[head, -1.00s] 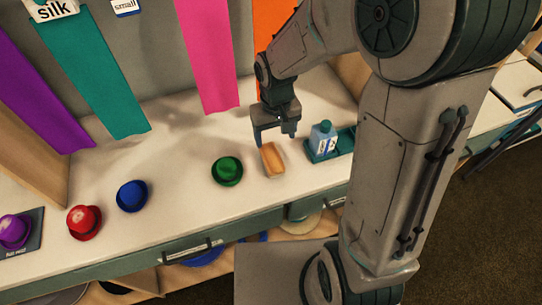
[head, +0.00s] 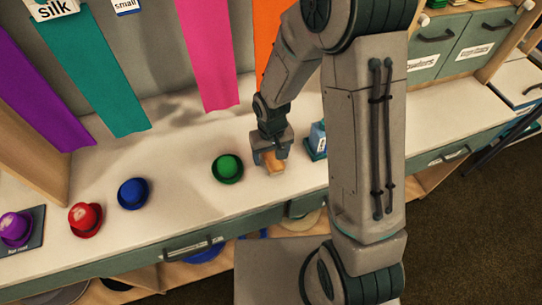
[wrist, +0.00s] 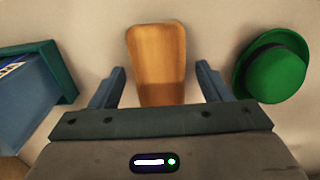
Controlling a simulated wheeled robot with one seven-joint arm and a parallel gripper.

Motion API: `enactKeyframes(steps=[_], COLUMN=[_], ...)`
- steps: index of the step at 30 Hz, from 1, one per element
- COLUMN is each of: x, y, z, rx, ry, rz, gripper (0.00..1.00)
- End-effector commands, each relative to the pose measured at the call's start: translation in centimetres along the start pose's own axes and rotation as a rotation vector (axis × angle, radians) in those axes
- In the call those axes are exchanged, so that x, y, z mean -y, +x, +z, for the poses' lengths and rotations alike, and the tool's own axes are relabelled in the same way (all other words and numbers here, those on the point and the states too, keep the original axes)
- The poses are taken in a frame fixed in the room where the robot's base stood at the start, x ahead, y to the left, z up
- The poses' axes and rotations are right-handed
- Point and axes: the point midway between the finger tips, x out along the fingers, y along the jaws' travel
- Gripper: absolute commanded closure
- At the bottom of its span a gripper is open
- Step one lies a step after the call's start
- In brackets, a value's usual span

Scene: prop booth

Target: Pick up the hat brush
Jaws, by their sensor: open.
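The hat brush, with a tan wooden back (head: 272,162), lies on the pale counter just right of the green hat. My gripper (head: 270,158) is over it, pointing down, and hides part of it in the head view. In the wrist view the brush (wrist: 158,62) lies between the two fingers (wrist: 162,85), with a gap on each side. The fingers are open and hold nothing. The brush's lower end is hidden by the gripper body in the wrist view.
A green hat (head: 228,168) stands close on the left, and a teal tray (head: 315,152) with a blue bottle (head: 318,136) close on the right. Blue (head: 133,193), red (head: 86,219) and purple (head: 16,228) hats stand farther left. Ribbons hang behind.

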Motion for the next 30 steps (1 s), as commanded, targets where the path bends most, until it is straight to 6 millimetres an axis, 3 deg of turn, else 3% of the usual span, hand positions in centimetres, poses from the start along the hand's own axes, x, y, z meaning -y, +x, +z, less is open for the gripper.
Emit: enactKeyframes(steps=[7, 12, 23, 30], x=[0.0, 0.0, 0.0, 0.0], y=[0.1, 0.1, -0.4, -3.8], z=[0.0, 0.0, -0.1, -0.2], rx=[0.000, 0.000, -0.002, -0.008], ry=[0.000, 0.000, 0.001, 0.001], rz=[0.000, 0.000, 0.000, 0.000], gripper=[0.32, 0.79, 0.79, 0.79])
